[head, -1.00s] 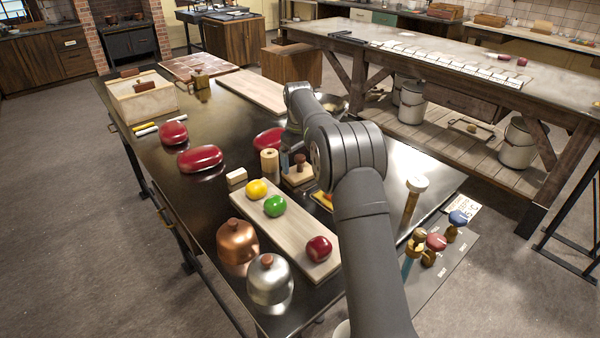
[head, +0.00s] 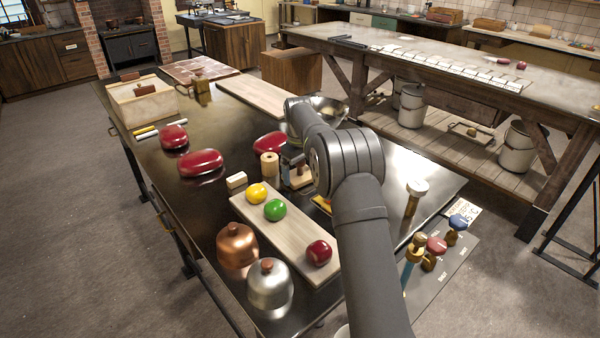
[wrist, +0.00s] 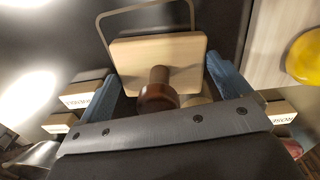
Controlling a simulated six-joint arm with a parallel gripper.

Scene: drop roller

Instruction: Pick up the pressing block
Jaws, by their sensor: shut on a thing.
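The pressing block (wrist: 185,48) is a pale wooden slab with a dark brown knob (wrist: 158,95). In the head view the block (head: 301,182) is partly hidden by my gripper (head: 292,162) and arm, on or just above the dark table. I cannot tell whether it is clear of the surface.
A wooden cylinder (head: 269,164) stands close on the left. A pale board (head: 290,236) with yellow, green and red round pieces lies in front. Copper (head: 237,246) and silver (head: 269,285) domes stand near the front edge.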

